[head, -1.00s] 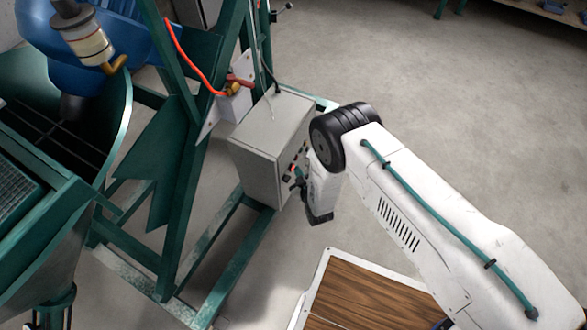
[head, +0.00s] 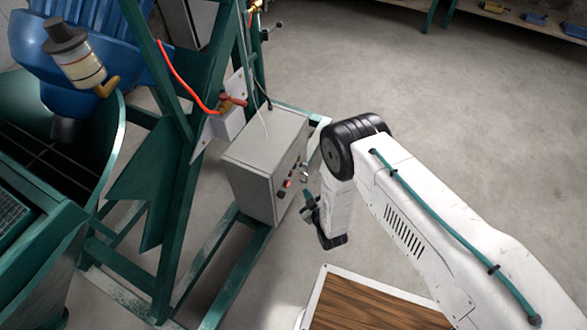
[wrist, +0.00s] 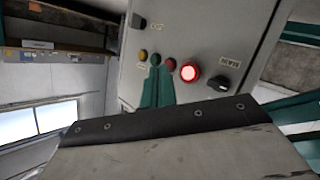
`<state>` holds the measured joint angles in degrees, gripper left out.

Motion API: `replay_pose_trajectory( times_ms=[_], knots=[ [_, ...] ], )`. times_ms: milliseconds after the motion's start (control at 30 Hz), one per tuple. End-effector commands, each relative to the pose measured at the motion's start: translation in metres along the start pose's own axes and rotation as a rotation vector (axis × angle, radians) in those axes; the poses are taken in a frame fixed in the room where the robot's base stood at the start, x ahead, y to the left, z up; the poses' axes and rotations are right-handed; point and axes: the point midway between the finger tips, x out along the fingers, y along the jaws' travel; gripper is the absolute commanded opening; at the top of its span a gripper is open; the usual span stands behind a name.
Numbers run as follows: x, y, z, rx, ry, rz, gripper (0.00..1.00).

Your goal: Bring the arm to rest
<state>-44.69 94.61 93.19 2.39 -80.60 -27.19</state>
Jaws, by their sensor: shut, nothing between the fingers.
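My white arm (head: 415,210) reaches in from the lower right of the head view and bends down at its black joint. My gripper (head: 309,201) is at the lower end, shut and empty, just right of the grey control box (head: 268,160). In the wrist view the teal fingers (wrist: 158,88) are together and point at the box's front panel (wrist: 190,30). A red lamp (wrist: 188,72) is lit there, beside a black MAIN switch (wrist: 218,85) and several small buttons. I see no contact, but the exact gap is unclear.
A green steel frame (head: 180,200) carries the box, with a blue machine (head: 95,60) and green hopper (head: 112,130) at left. A wood-topped surface (head: 365,305) lies below my arm. The concrete floor (head: 450,110) behind is clear.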

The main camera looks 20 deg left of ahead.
Motion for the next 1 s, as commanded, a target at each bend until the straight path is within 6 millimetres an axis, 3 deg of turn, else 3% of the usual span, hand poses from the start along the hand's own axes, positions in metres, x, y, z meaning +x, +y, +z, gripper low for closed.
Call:
replay_pose_trajectory(
  times_ms=[300, 433, 533, 600, 767, 1000],
  knots=[
    [0.0, -0.004, 0.007, 0.019, -0.033, -0.017, 0.0],
    [-0.009, -0.019, 0.037, 0.054, -0.178, -0.087, 0.0],
    [-0.032, -0.037, 0.071, 0.085, -0.353, -0.166, 0.0],
    [-0.044, -0.04, 0.078, 0.108, -0.464, -0.211, 0.0],
    [-0.064, -0.021, 0.066, 0.174, -0.697, -0.274, 0.0],
    [-0.103, 0.05, 0.004, 0.29, -0.991, -0.306, 0.0]
  ],
)
